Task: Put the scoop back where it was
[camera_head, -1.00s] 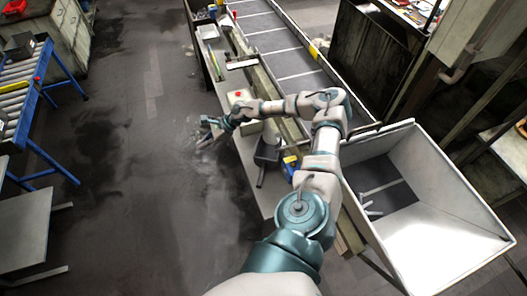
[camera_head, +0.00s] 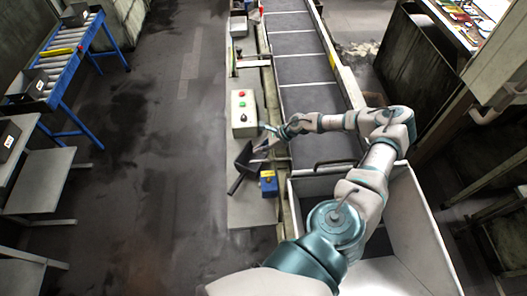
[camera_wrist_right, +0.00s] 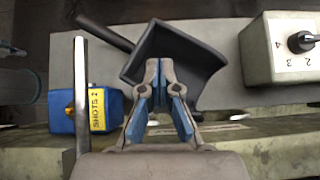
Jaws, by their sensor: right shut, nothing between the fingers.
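The dark grey scoop (camera_head: 246,158) lies on the narrow grey shelf (camera_head: 250,208) beside the conveyor, its handle pointing toward the lower left. In the right wrist view the scoop's open pan (camera_wrist_right: 190,52) shows just beyond the fingertips, with its handle (camera_wrist_right: 104,33) to the upper left. My right gripper (camera_head: 264,137) is over the shelf, close to the scoop's pan. In the wrist view its fingers (camera_wrist_right: 160,68) are shut and hold nothing; they overlap the pan's near edge, and I cannot tell whether they touch it. My left gripper is not in view.
A blue box with a yellow "SHOTS 2" label (camera_wrist_right: 97,110) stands beside the scoop, a metal bar (camera_wrist_right: 82,95) next to it. A control box with buttons (camera_head: 243,112) stands farther up the shelf. The conveyor (camera_head: 306,98) and a large metal bin (camera_head: 423,228) are at the right.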

